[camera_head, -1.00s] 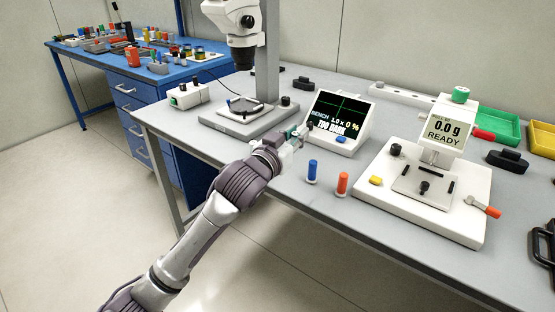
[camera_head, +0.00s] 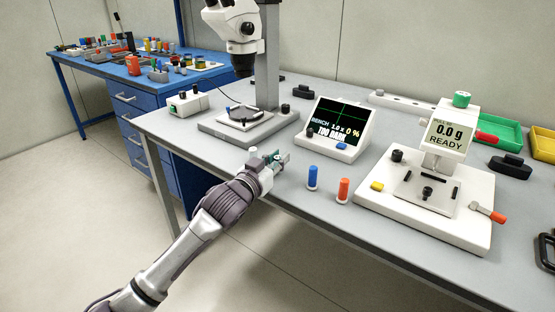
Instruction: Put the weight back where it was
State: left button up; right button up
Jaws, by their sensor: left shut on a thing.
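My left gripper (camera_head: 279,162) is above the front part of the grey bench, left of the blue-capped peg (camera_head: 313,177). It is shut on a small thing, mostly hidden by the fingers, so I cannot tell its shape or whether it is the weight. The white pull tester (camera_head: 440,205) stands to the right, its screen (camera_head: 449,134) reading 0.0 g READY. A small dark round piece (camera_head: 310,132) shows at the lower left of the bench display (camera_head: 340,118); I cannot tell what it is. My right gripper is out of view.
A microscope (camera_head: 240,25) stands on its base (camera_head: 225,128) at the back left. An orange-capped peg (camera_head: 343,190) is near the front edge. Green (camera_head: 497,132) and yellow (camera_head: 544,142) trays are at the right. Bare bench (camera_head: 235,155) lies around the gripper.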

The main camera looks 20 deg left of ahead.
pick_arm(q)
jog(key=shift+f, duration=0.15)
jog(key=o, duration=0.8)
jog(key=shift+c, duration=0.2)
